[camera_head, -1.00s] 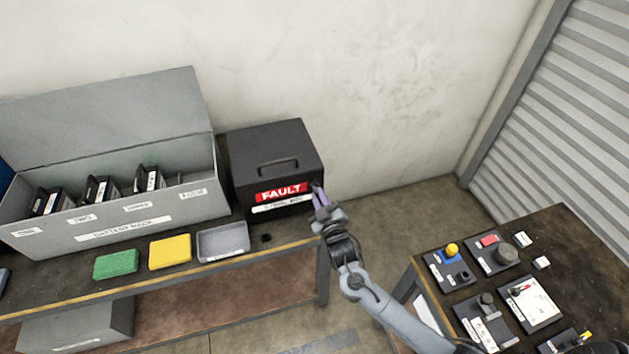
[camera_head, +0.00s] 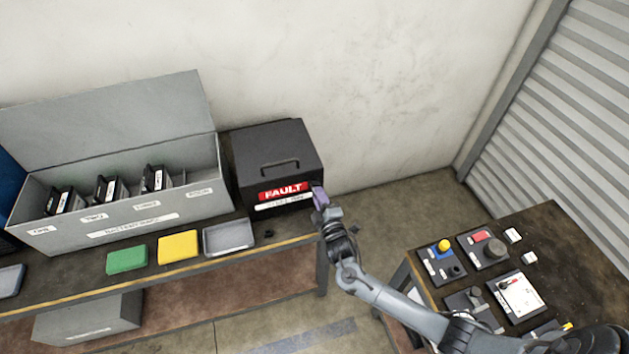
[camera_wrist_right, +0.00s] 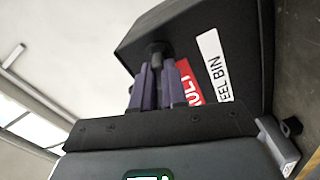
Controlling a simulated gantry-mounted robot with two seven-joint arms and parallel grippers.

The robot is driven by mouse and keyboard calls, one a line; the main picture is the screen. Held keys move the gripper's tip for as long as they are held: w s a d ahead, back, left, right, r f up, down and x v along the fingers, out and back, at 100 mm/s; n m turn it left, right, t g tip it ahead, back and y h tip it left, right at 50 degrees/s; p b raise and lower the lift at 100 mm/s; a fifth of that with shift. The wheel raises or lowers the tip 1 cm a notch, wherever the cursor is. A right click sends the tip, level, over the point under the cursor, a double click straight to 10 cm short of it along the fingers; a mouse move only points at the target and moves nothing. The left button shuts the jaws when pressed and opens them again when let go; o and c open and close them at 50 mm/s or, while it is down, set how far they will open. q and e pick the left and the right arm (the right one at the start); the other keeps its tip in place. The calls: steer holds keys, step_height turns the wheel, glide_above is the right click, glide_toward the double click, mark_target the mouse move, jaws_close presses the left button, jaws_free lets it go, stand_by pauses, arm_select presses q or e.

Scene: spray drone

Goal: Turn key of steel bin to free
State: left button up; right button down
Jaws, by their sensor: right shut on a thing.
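The steel bin (camera_head: 262,160) is a black box with a handle on its lid, a red FAULT label and a white label on its front. It stands at the right end of the bench, and also fills the upper right of the right wrist view (camera_wrist_right: 200,30). My right gripper (camera_head: 319,192) is at the bin's front right corner. In the right wrist view its purple fingers (camera_wrist_right: 155,75) are shut on a small dark key or knob (camera_wrist_right: 154,50) on the bin's front. The key's turn angle is mostly hidden by the fingers. My left gripper is not in view.
A grey battery rack (camera_head: 130,205) with its lid up stands left of the bin. A green sponge (camera_head: 127,258), a yellow sponge (camera_head: 178,246) and a grey tray (camera_head: 228,237) lie in front. A second table (camera_head: 575,235) with control panels is at right.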

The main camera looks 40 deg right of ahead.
steer(key=shift+n, duration=0.3)
steer(key=shift+r+n+p, duration=0.15)
steer(key=shift+n+p, duration=0.6)
steer(key=shift+n, duration=0.05)
steer(key=c, duration=1.6)
jaws_free()
steer(key=shift+n, duration=0.3)
steer(key=o, duration=0.5)
